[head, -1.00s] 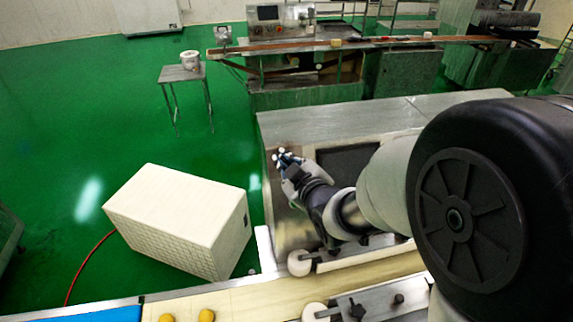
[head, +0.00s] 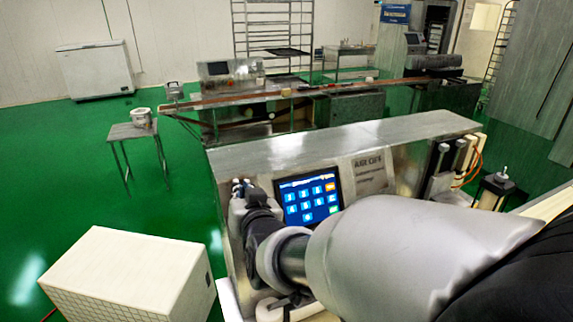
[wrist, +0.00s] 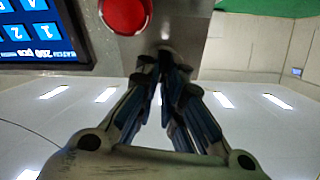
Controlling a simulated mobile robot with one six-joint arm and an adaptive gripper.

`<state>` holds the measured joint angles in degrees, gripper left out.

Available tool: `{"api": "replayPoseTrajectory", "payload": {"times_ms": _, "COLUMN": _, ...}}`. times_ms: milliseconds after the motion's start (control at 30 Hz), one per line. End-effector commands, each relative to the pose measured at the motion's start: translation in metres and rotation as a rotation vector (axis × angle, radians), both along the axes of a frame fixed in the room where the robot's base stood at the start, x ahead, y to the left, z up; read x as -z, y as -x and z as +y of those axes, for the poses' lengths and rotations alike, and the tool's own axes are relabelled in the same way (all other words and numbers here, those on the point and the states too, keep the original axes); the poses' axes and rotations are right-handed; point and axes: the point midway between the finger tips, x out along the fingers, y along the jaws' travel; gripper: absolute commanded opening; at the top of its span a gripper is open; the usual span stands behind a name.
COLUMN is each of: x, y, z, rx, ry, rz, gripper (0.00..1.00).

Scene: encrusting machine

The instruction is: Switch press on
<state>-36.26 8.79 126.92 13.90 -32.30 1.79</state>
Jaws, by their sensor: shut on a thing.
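The machine's front panel (head: 290,170) faces my arm. Its touch screen (head: 308,198) is lit blue with numbered keys and an orange key; a corner of the lit screen also shows in the wrist view (wrist: 35,35). A red round button (wrist: 125,12) is on the panel beside the screen. My gripper (head: 240,188) is at the panel's left end, left of the screen. In the wrist view my gripper (wrist: 167,62) has its fingertips together against the panel, next to the red button. They are closed on a small switch, which the fingers almost wholly hide.
A white box (head: 125,280) stands on the green floor at lower left. A small table (head: 133,132) with a bucket (head: 141,118) is behind it. A long conveyor (head: 290,95) runs across the back. Pneumatic parts (head: 450,165) stand right of the panel.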

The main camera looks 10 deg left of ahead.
Motion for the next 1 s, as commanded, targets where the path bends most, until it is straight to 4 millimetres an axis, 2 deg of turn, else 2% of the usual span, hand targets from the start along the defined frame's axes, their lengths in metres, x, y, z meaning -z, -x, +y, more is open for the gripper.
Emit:
{"api": "replayPoseTrajectory", "payload": {"times_ms": 500, "x": -0.0002, "y": -0.0003, "z": -0.0008, "rx": 0.189, "ry": -0.324, "rz": 0.2, "gripper": 0.0}}
{"api": "replayPoseTrajectory", "payload": {"times_ms": 1000, "x": 0.0005, "y": -0.0005, "z": -0.0014, "rx": 0.257, "ry": -0.439, "rz": 0.269, "gripper": 0.0}}
